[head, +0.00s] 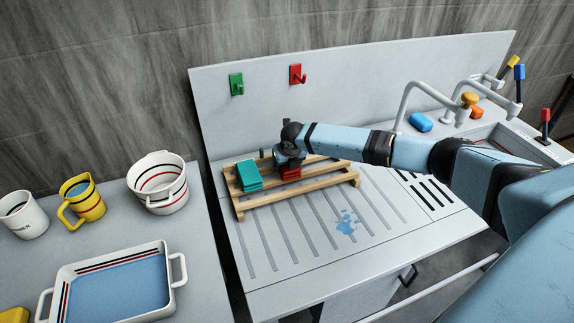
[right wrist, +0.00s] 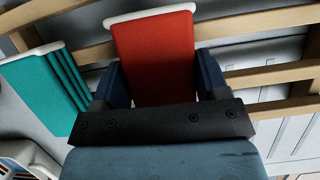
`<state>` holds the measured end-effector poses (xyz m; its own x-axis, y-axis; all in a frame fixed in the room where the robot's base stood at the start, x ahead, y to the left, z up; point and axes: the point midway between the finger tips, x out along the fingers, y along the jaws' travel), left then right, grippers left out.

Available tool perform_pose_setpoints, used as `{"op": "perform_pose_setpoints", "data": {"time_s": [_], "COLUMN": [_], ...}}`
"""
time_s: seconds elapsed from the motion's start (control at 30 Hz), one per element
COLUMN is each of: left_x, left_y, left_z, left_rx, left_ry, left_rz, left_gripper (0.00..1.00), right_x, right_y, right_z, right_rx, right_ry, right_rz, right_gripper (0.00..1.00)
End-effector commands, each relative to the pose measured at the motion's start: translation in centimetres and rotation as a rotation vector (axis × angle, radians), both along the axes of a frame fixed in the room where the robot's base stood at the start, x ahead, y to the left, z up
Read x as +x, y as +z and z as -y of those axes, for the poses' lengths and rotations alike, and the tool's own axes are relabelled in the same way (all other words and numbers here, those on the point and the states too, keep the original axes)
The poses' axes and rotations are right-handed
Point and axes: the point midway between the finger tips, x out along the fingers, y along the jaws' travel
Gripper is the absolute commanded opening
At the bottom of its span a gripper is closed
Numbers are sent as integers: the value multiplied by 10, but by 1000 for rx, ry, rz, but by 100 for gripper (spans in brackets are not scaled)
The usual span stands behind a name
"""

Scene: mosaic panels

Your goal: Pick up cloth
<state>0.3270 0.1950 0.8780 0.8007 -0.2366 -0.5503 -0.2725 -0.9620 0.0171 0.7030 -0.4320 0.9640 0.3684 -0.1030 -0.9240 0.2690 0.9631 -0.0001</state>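A red folded cloth (right wrist: 155,55) with a white edge rests on a wooden rack (head: 243,209). In the head view the red cloth (head: 290,174) is partly hidden under my right gripper (head: 289,160). In the right wrist view my right gripper (right wrist: 160,78) has its fingers apart, one on each side of the red cloth. I cannot tell whether they touch it. A teal folded cloth (head: 249,175) lies on the rack to the left; it also shows in the right wrist view (right wrist: 45,90). My left gripper is not in view.
The rack stands on a grooved drainboard (head: 300,245) with a blue splash (head: 346,222). Green (head: 236,84) and red (head: 297,74) hooks are on the panel behind. A tray (head: 115,285), mugs and a basin (head: 158,182) stand left. Taps (head: 405,100) rise behind my right arm.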

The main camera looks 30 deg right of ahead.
Motion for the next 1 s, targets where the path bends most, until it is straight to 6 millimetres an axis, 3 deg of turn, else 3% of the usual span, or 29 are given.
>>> {"op": "perform_pose_setpoints", "data": {"time_s": [0.03, 0.07, 0.43, 0.57, 0.77, 1.0], "left_x": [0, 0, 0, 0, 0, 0], "left_y": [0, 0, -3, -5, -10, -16], "left_z": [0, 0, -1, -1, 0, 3], "left_rx": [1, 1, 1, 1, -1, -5], "left_ry": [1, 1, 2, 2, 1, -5], "left_rz": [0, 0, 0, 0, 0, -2], "left_gripper": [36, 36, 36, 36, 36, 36], "right_x": [0, 0, 0, 1, 1, 1], "right_y": [0, 0, 3, 16, 58, 130], "right_z": [0, 0, 0, 1, 1, 0], "right_rx": [0, 0, 0, 0, 0, -1], "right_ry": [0, 0, -1, -1, -1, 0], "right_rz": [0, 0, 1, 3, 5, 6], "right_gripper": [52, 45, 45, 45, 45, 45]}}
